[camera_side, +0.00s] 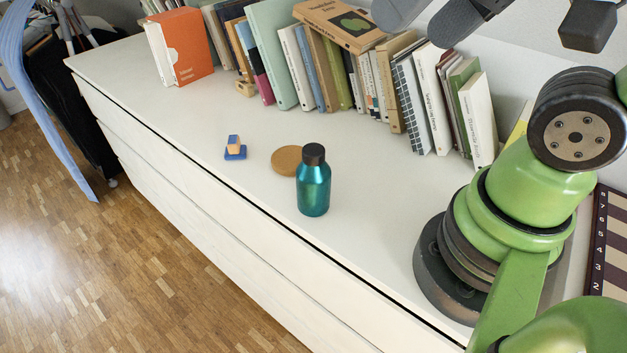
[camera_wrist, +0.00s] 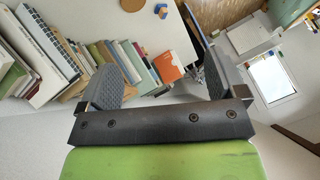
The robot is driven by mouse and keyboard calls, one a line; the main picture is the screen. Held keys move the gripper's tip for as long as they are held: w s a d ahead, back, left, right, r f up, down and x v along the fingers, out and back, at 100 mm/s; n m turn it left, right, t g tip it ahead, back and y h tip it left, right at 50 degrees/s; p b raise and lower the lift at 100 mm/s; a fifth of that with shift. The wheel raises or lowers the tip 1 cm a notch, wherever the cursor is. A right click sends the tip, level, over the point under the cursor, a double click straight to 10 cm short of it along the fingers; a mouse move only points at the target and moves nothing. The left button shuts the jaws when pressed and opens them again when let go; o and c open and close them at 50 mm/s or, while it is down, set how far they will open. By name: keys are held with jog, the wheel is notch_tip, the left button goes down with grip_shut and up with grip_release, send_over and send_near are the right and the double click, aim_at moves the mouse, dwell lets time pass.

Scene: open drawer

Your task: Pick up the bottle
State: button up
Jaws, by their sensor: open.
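The bottle (camera_side: 314,185) is teal with a black cap and stands upright on the white dresser top (camera_side: 150,85) in the side view. I do not see it in the wrist view. My gripper (camera_side: 420,25) is at the top edge of the side view, partly cut off, high above the dresser and apart from the bottle. In the wrist view, its two grey fingers (camera_wrist: 160,55) are spread wide with nothing held between them.
A round cork coaster (camera_side: 286,160) lies just behind the bottle, and a small blue and orange toy (camera_side: 235,148) lies left of it. A row of books (camera_side: 350,80) and an orange box (camera_side: 184,46) stand along the back. The dresser front edge is near the bottle.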

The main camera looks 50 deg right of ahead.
jog(key=w+a+f+n+g+h, duration=0.1)
jog(key=w+f+n+g, duration=0.3)
jog(key=w+f, duration=0.45)
jog(key=g+h, duration=0.1)
jog(key=g, duration=0.2)
send_over(315, 168)
jog(key=d, duration=0.2)
jog(key=shift+n, duration=0.4)
jog(key=f, duration=0.5)
jog(key=shift+w+a+f, duration=0.25)
jog(key=shift+w+f, duration=0.05)
jog(key=shift+w, duration=0.05)
notch_tip(315, 168, down, 4)
jog(key=shift+f, duration=0.2)
jog(key=shift+w+f, duration=0.15)
jog(key=shift+f, duration=1.3)
jog(key=shift+w+f, duration=0.1)
jog(key=shift+f, duration=1.3)
jog(key=c, duration=1.3)
